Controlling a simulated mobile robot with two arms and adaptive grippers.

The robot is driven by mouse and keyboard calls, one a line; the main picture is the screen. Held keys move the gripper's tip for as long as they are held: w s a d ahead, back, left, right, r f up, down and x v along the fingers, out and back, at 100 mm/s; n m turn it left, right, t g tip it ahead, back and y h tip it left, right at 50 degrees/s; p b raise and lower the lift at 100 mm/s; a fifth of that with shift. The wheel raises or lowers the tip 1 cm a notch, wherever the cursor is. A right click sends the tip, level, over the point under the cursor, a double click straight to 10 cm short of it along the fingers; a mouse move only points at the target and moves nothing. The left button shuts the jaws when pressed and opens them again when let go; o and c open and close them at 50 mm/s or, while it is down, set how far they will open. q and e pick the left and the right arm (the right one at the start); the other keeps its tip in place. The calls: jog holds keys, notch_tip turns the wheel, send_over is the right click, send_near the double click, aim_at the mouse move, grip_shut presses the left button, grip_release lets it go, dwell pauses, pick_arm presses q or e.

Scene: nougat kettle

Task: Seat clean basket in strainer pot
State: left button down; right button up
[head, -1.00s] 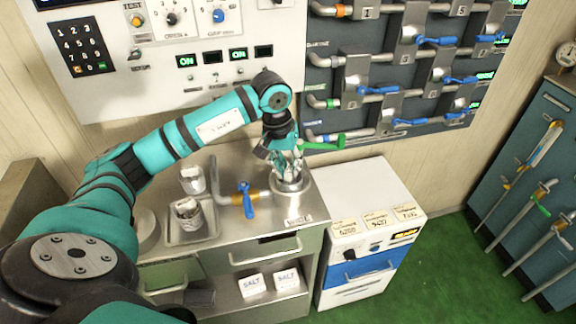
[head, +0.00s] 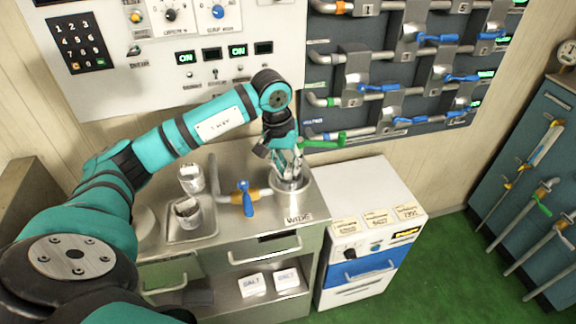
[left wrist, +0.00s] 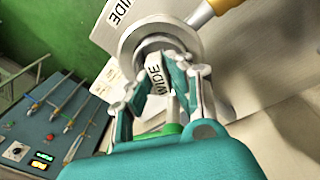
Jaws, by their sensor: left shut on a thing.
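My left gripper (head: 287,172) points down at the strainer pot (head: 291,199), a round steel pot at the right of the steel counter. In the left wrist view its fingers (left wrist: 166,85) are shut on the basket (left wrist: 155,72), which carries a WIDE label. The basket is over the mouth of the pot, whose pale round rim (left wrist: 135,40) shows behind it. The fingers hide much of the basket, and I cannot tell how deep it sits. A WIDE plate (head: 298,217) is on the counter in front of the pot. My right gripper is not in view.
A valved pipe with a blue handle (head: 246,200) runs left of the pot. A green handle (head: 325,142) juts out just right of my gripper.

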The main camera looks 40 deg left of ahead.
pick_arm(q)
jog(key=shift+f+b, duration=0.65)
jog(key=shift+b, duration=0.3)
dwell(1.1)
dwell(0.4)
jog(key=c, duration=1.1)
grip_release()
jog(key=shift+c, duration=0.2)
jog(key=shift+o, duration=0.3)
jog(key=o, duration=0.4)
jog(key=shift+r+p, duration=2.35)
jog(key=shift+r, duration=1.7)
